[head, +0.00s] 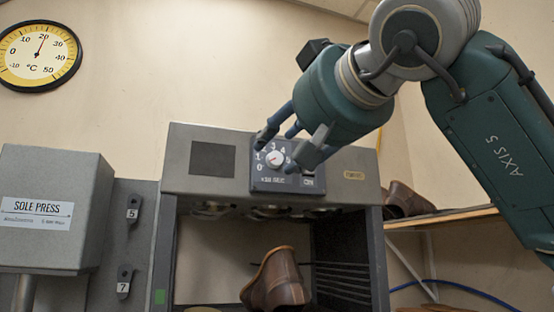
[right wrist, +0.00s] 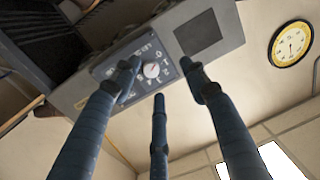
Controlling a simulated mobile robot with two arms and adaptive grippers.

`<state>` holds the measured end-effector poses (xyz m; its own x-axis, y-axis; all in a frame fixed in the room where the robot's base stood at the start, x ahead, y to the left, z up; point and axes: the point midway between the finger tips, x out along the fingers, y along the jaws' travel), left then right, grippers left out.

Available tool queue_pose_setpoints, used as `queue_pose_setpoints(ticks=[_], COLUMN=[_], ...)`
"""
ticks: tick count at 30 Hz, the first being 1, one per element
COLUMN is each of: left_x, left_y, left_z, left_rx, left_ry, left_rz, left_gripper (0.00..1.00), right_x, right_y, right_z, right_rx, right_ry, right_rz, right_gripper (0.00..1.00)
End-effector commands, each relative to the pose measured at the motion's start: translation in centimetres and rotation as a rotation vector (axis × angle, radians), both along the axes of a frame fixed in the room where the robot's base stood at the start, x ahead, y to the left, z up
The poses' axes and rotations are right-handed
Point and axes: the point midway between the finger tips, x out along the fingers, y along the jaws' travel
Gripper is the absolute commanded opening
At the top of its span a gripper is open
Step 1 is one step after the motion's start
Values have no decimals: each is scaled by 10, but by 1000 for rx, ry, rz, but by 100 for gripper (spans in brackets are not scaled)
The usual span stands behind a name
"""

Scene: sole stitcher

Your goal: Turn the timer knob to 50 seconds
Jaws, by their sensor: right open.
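The timer knob (head: 276,159) is a small round white dial on a dark panel (head: 262,183) at the front of the grey machine. Numbers from 0 up to 5 ring it, with "x10 SEC" below; which number its mark points at is too small to tell. My right gripper (head: 287,148) is open in front of the panel, its blue fingers spread around the knob. In the right wrist view, the knob (right wrist: 151,70) shows between the spread fingertips (right wrist: 160,76), with no clear contact. My left gripper is not in view.
A brown shoe (head: 277,282) stands in the machine's open bay below the panel. A grey sole press box (head: 50,208) is at the left, with hooks marked 5 and 7 beside it. A shelf (head: 440,216) with another shoe is at the right. A round thermometer (head: 40,55) hangs on the wall.

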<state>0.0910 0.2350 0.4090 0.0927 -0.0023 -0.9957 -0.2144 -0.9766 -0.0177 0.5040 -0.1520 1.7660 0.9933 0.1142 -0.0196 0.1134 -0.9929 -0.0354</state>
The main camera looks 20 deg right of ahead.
Motion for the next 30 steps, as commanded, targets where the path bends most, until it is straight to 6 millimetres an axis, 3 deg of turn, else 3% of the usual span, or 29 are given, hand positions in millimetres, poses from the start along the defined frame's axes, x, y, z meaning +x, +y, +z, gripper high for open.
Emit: queue_pose_setpoints(ticks=[2, 5, 21, 30], left_x=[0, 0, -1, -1], left_y=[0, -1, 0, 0], left_z=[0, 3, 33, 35], left_rx=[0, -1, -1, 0], left_ry=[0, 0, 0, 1], left_rz=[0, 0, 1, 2], left_gripper=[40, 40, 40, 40], right_x=[-11, -10, 79, 92], right_y=[-18, -26, -22, -22], right_z=[11, 16, 17, 15], right_rx=[-22, -34, -34, -32], right_ry=[-18, -21, -20, -22], right_rz=[-57, -85, -81, -81], right_gripper=[44, 44, 44, 44])
